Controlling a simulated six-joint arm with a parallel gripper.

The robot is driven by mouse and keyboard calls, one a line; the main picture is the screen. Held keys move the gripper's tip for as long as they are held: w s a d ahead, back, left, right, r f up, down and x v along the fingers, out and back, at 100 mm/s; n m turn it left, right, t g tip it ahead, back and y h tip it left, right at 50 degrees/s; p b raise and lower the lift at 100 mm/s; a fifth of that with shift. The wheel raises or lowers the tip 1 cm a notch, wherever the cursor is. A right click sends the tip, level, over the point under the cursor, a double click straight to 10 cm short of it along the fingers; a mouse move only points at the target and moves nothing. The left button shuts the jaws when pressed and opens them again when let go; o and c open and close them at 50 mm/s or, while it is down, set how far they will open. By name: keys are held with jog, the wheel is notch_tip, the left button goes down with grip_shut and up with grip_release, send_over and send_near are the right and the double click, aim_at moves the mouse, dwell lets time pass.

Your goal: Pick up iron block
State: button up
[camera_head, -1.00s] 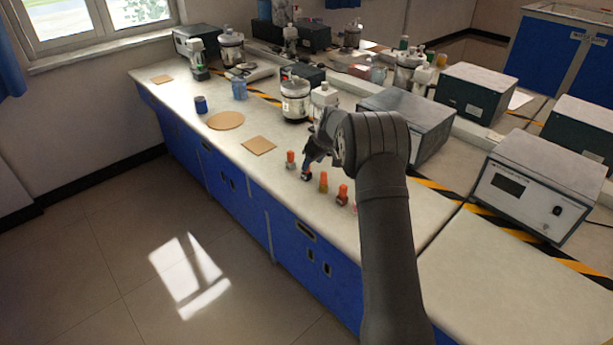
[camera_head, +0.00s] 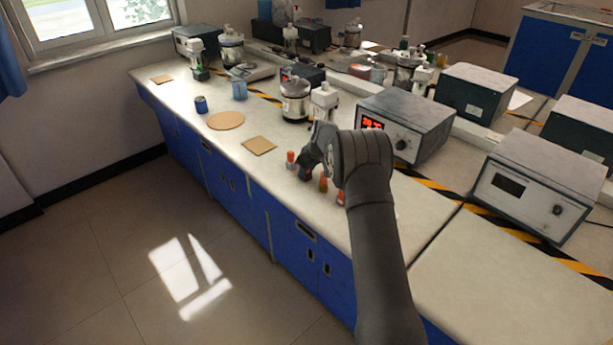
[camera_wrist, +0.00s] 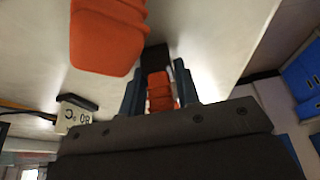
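A row of small orange-topped pieces stands near the bench's front edge in the head view. My gripper (camera_head: 306,171) points down at the second piece from the left and mostly hides it. In the wrist view, an orange grip with a dark block (camera_wrist: 181,68) at its end lies between the two fingers of my gripper (camera_wrist: 160,90). This is probably the iron block, but no label shows. I cannot tell whether the fingers press on it or leave a small gap. The block seems to be at bench level.
An orange-topped piece (camera_head: 290,159) stands close on the left; others stand on the right, one (camera_head: 323,184) beside the gripper. A cork square (camera_head: 259,145), a round board (camera_head: 225,121) and a metal vessel (camera_head: 295,98) lie farther back. A box with a red display (camera_head: 405,122) stands behind.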

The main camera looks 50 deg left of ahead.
grip_shut()
jog(key=shift+r, duration=0.1)
